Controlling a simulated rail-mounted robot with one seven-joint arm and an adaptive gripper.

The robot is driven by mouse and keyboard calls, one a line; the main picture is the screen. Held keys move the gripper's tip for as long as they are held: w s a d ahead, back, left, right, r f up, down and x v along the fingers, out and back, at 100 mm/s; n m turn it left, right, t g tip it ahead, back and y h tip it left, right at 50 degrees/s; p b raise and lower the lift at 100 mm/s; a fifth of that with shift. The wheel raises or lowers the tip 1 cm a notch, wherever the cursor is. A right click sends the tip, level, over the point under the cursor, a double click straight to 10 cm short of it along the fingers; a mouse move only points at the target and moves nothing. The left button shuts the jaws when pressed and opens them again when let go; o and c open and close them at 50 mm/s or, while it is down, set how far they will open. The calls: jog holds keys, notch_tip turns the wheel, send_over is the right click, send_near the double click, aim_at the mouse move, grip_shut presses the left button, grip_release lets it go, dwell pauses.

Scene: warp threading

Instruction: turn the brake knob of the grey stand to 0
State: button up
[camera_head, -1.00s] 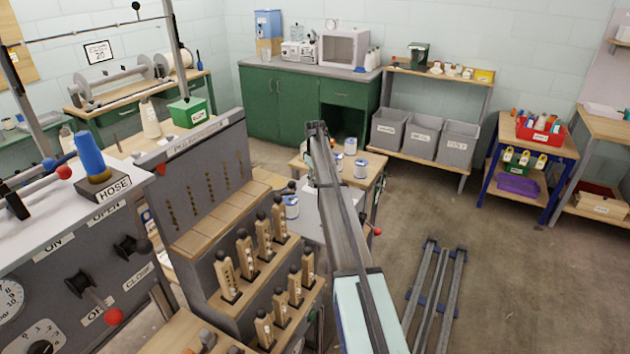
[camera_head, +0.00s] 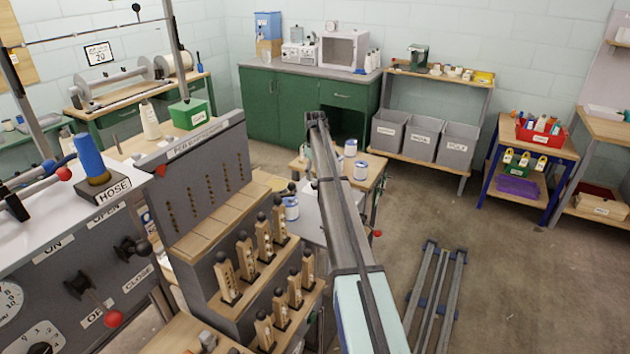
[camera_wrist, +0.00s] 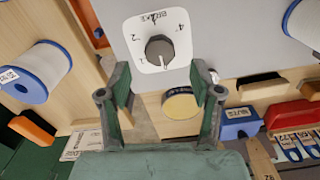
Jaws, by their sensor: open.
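The brake knob (camera_wrist: 159,50) is a dark round knob on a white dial plate marked BRAKE with numbers, in the upper middle of the wrist view. A pale mark shows at the knob's lower edge. The plate is on the light grey face of the grey stand (camera_wrist: 225,35). My gripper (camera_wrist: 160,82) is open, its two green-and-grey fingers spread left and right just below the knob in the picture. Nothing is between the fingertips; contact with the plate cannot be told. In the head view my arm hides most of the stand, and the knob is not seen.
A blue-rimmed white spool (camera_wrist: 38,70) is left of the dial, and another (camera_wrist: 305,25) is at upper right. A round yellow-topped tin (camera_wrist: 181,103) shows beyond the fingers. A blue box (camera_wrist: 237,122) and red box (camera_wrist: 292,115) are at right. A rack of wooden pegs (camera_head: 185,215) stands left of my arm.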

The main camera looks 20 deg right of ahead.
aim_at(315, 184)
notch_tip(315, 184, up, 8)
jog(key=shift+f, duration=0.15)
jog(key=shift+f, duration=0.1)
dwell(0.4)
